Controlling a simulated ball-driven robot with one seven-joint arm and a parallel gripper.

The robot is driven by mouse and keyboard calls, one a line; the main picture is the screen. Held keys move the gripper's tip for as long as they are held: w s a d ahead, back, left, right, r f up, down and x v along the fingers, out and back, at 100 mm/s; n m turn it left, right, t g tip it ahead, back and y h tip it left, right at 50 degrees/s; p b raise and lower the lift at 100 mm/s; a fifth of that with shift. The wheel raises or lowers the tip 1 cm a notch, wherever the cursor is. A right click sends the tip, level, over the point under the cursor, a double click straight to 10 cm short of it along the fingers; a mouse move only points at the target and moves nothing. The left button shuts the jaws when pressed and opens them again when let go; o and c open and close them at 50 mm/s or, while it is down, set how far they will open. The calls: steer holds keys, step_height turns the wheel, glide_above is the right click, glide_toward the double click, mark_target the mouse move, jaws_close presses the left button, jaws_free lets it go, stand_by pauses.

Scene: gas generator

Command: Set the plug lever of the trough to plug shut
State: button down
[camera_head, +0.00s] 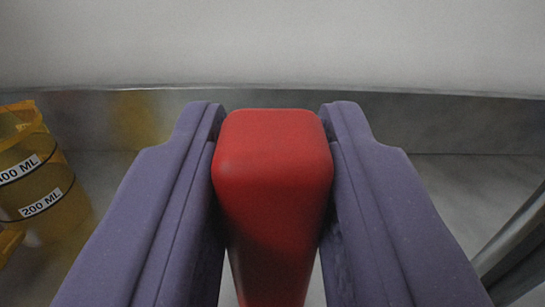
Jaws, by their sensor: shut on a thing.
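A red block-like handle (272,165) with rounded edges fills the middle of the view; it appears to be the plug lever. My gripper (272,130) has its two purple-grey fingers pressed against the handle's left and right sides, shut on it. The handle's top end shows between the fingertips, and it narrows toward the bottom of the picture. Its lower end and what it is mounted on are out of view. The trough cannot be made out for certain.
A yellow measuring container (40,170) with "400 ML" and "200 ML" labels stands at the left. A metal bar (515,240) slants at the lower right. A metal strip (440,120) runs along the base of the pale back wall (270,40).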

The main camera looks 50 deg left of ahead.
steer(key=shift+f, duration=0.15)
steer(key=c, duration=1.2)
jaws_free()
steer(key=p+v, duration=0.2)
steer(key=v, duration=0.6)
